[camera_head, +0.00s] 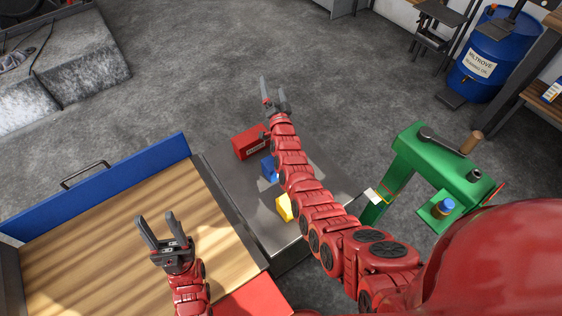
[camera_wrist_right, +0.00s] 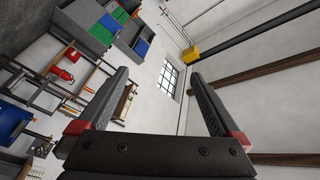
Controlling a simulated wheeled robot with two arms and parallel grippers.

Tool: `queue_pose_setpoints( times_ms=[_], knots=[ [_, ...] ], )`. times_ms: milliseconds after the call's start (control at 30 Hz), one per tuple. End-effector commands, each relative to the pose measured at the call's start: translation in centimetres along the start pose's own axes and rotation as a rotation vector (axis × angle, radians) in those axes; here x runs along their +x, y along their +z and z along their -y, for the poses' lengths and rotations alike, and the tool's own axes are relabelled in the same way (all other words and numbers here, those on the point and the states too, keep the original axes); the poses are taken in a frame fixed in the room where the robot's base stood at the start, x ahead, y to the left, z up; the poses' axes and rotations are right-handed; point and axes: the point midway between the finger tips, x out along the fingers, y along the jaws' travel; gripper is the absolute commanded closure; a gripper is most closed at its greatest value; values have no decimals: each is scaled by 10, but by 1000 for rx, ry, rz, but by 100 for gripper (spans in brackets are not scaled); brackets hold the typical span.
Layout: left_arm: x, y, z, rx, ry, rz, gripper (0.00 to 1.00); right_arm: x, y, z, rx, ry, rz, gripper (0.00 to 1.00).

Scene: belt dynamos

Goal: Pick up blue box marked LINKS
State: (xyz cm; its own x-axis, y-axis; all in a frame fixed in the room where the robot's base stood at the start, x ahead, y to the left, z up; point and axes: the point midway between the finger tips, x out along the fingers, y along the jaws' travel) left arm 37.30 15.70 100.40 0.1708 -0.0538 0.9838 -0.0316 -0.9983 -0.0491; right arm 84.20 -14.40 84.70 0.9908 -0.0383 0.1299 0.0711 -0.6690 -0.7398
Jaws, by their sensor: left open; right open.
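A small blue box (camera_head: 268,168) sits on a grey metal table (camera_head: 240,183), partly hidden behind my right arm in the head view. Its marking cannot be read. My right gripper (camera_head: 272,87) is open and empty, beyond the blue box and past the red box, pointing away to the far side. In the right wrist view the open fingers (camera_wrist_right: 158,80) frame only wall and ceiling, with no box between them. My left gripper (camera_head: 157,222) is open and empty above the wooden surface at the left, apart from the blue box.
A red box (camera_head: 248,146) stands behind the blue box and a yellow box (camera_head: 284,207) in front, near my right arm. A wooden-topped surface (camera_head: 105,245) with a blue raised edge (camera_head: 110,180) adjoins at left. A green stand (camera_head: 425,165) is at right. A blue drum (camera_head: 487,55) stands farther back.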

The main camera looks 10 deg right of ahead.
Motion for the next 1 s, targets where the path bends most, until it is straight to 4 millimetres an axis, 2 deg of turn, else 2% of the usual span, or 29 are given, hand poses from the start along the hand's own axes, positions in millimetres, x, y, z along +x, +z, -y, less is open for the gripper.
queue_pose_setpoints(
  times_ms=[33, 100, 167, 233, 333, 400, 467, 600, 700, 800, 867, 1000],
  knots=[
    [0, 0, 0, 0, 0, 0, 50, 24, 16, 7, 60, 47, 100, 0],
    [0, 0, 0, 0, 0, 0, 50, 41, 46, 11, 144, 136, 259, 0],
    [0, 0, 0, 0, 0, 1, 50, 47, 67, 16, 201, 222, 390, 0],
    [0, 0, 0, 0, 0, 0, 50, 44, 87, 22, 250, 334, 534, 0],
    [-1, 0, 0, 0, 0, 0, 50, 20, 101, 25, 286, 530, 718, 0],
    [-1, 0, 0, 0, 0, 0, 50, -8, 99, 22, 292, 690, 819, 0],
    [-1, 0, 0, 0, 0, 0, 50, -34, 89, 19, 285, 829, 880, 0],
    [-1, 0, 0, 0, 0, 0, 50, -96, 49, 9, 257, 1135, 944, 0],
    [-1, 0, 0, 0, 0, 0, 50, -129, 22, 5, 238, 1295, 946, 0],
    [-2, 0, 0, 0, 0, 0, 50, -151, 5, 2, 228, 1395, 939, 0],
    [-5, 1, 0, 0, 0, 0, 50, -158, 2, -1, 225, 1426, 937, 0],
    [-28, 5, -1, 0, 0, 0, 50, -165, 18, -19, 222, 1441, 937, 0]
  ],
)
